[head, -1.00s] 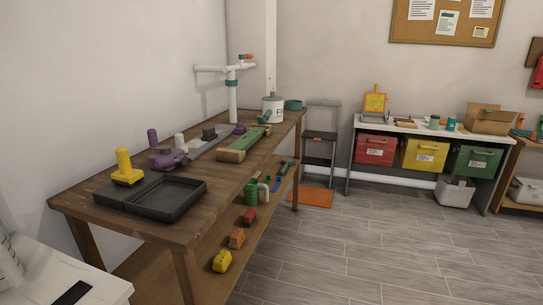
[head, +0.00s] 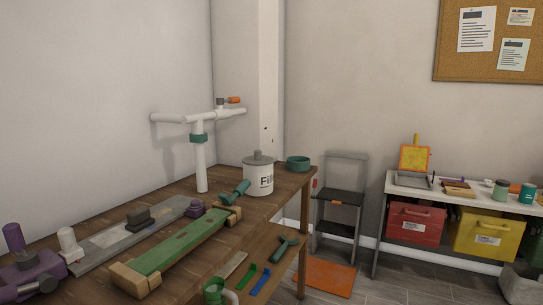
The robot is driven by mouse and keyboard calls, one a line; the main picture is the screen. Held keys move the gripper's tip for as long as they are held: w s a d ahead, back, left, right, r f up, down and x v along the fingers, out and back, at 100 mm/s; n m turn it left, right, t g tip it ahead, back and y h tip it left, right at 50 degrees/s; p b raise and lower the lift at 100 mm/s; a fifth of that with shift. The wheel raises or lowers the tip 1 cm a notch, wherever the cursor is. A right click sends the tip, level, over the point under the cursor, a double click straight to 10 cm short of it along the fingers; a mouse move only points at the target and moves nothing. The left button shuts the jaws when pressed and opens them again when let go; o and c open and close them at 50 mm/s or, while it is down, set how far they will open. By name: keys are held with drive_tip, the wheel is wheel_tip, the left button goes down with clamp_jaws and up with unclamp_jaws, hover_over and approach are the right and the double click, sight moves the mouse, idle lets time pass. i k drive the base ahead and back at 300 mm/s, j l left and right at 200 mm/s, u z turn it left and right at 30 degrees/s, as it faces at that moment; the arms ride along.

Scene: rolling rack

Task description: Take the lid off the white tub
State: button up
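The white tub (head: 258,179) stands upright near the far end of the wooden workbench, with part of a dark label showing on its side. My gripper is not in view.
The workbench (head: 190,239) holds a green board (head: 182,242) on wooden blocks, purple tools and a white pipe stand (head: 200,165). A step stool (head: 338,205) stands beyond its end. Floor shows at right.

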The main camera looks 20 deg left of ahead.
sight(257, 160)
drive_tip(key=i+l+u, duration=0.15)
drive_tip(key=i+u, duration=0.2)
drive_tip(key=i+l+u, duration=0.25)
drive_tip(key=i+u, duration=0.15)
drive_tip(key=i+l+u, duration=0.5)
drive_tip(key=l, duration=0.15)
drive_tip(key=i+l+u, duration=0.15)
drive_tip(key=l, duration=0.15)
drive_tip(key=i+l+u, duration=0.15)
drive_tip(key=l, duration=0.2)
drive_tip(key=i+l+u, duration=0.15)
drive_tip(key=l, duration=1.1)
